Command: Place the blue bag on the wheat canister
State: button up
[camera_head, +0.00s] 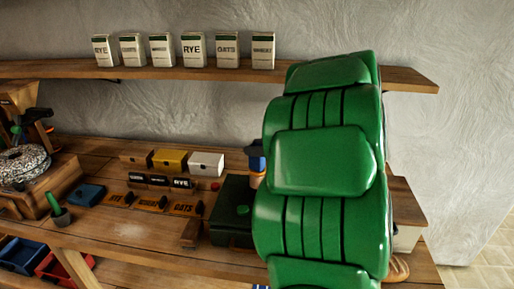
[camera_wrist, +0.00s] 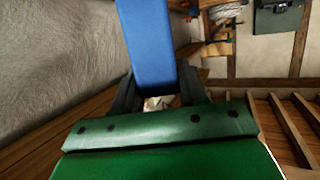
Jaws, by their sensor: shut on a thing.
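In the wrist view, my gripper (camera_wrist: 158,88) has its two dark fingers on either side of a plain blue block-like thing, the blue bag (camera_wrist: 150,42). The fingers are shut on its near end, and it reaches up out of the top of the picture. In the head view my green arm hides the gripper and the bag. Several white canisters with dark green tops stand on the wall shelf. The rightmost canister (camera_head: 263,51) has a longer label that I cannot read surely; it may be wheat. Others read RYE (camera_head: 194,50) and OATS (camera_head: 227,50).
The wall shelf (camera_head: 160,71) runs behind my arm to the right. The bench below holds small boxes (camera_head: 170,160), orange label plates (camera_head: 150,203), a dark green box (camera_head: 232,228) and a millstone (camera_head: 22,160). Blue (camera_head: 20,254) and red bins sit at lower left.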

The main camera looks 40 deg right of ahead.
jog(key=shift+f, duration=0.1)
jog(key=o, duration=1.1)
jog(key=shift+v, duration=6.05)
jog(key=shift+w, duration=0.1)
